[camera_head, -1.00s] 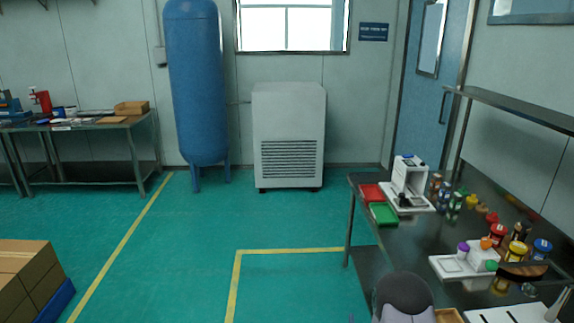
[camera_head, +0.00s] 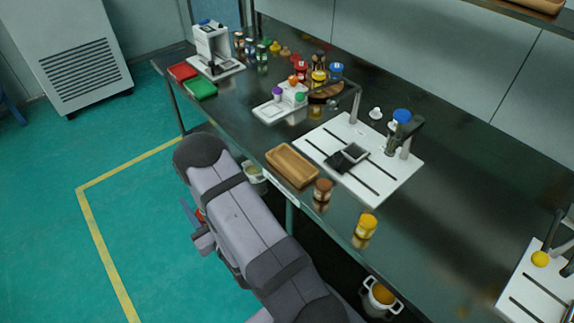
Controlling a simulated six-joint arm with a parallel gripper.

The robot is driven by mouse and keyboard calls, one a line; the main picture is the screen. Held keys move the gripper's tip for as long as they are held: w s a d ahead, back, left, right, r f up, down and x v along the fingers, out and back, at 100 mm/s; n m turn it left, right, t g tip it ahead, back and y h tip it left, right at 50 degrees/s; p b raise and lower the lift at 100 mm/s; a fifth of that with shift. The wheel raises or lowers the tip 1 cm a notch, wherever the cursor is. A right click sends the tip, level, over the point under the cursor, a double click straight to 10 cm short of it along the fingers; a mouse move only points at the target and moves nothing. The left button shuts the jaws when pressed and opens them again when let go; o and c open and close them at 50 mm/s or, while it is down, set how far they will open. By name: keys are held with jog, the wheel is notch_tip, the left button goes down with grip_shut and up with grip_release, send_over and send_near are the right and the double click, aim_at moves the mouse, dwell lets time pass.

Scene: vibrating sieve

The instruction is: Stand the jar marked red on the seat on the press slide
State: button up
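A jar with a red lid (camera_head: 301,70) stands at the back of the dark bench, beside a yellow-lidded jar (camera_head: 319,78) and a blue-lidded jar (camera_head: 336,70). It is small here, so its marking cannot be read. A white slotted plate (camera_head: 388,178) lies mid-bench, with a small dark square block (camera_head: 352,152) on it and grey posts at its edges. This may be the press slide, but I cannot tell for sure. My grey arm crosses the lower middle, in front of the bench. My gripper's fingers cannot be made out.
A wooden tray (camera_head: 292,166), a brown jar (camera_head: 322,192) and a yellow jar (camera_head: 366,226) are near the front edge. A white machine (camera_head: 213,45) and red and green trays (camera_head: 200,88) are at the far left. Another slotted plate (camera_head: 530,290) is at right.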

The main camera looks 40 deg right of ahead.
jog(key=s+d+r+m+g+h+b, duration=0.1)
jog(key=s+d+m+h, duration=0.15)
jog(key=d, duration=0.55)
jog(key=s+d+r+m+g+h+b, duration=0.15)
jog(key=d+h, duration=0.25)
jog(key=d, duration=0.4)
jog(key=s+d+r+m+g+h, duration=0.1)
jog(key=s+d+m+h, duration=0.15)
jog(key=d, duration=0.55)
jog(key=s+d+f+m+g+h+b, duration=0.1)
jog(key=s+d+m+g+h, duration=0.6)
jog(key=s+d, duration=0.7)
jog(key=shift+s+d+f+g+h, duration=0.25)
jog(key=shift+d+g, duration=0.3)
jog(key=shift+g, duration=0.4)
jog(key=shift+m, duration=0.25)
jog(key=shift+f, duration=4.7)
jog(key=shift+f, duration=0.1)
